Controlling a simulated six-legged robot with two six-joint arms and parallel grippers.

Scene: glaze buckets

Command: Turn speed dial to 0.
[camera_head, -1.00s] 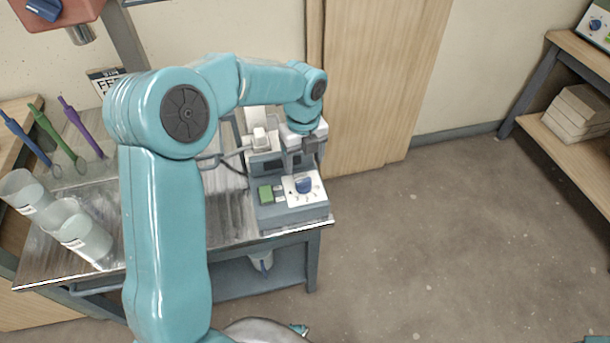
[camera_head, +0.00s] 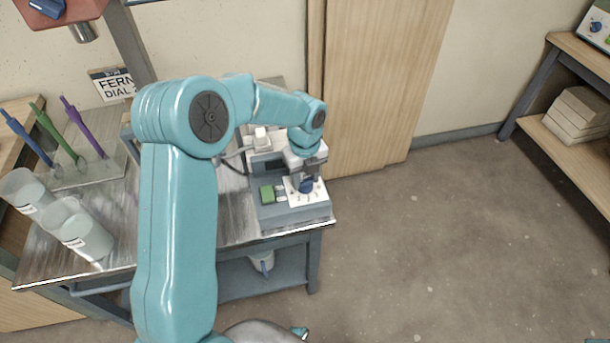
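The speed dial is a blue knob (camera_head: 306,187) on a white marked plate (camera_head: 312,198), on the front of a grey machine (camera_head: 296,217) on the bench. My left gripper (camera_head: 306,178) points down right at the dial, and its fingers cover the knob's upper part. Whether the fingers touch or grip the knob, and how far they are open, is too small to tell. The dial's pointer and numbers cannot be read. My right gripper is not in view.
A green button (camera_head: 267,194) sits left of the dial. Translucent cups (camera_head: 86,236) and a rack with blue, green and purple tools (camera_head: 84,128) stand at the bench's left. A sign (camera_head: 114,85) reading "FERN DIAL" is partly hidden. Floor to the right is clear.

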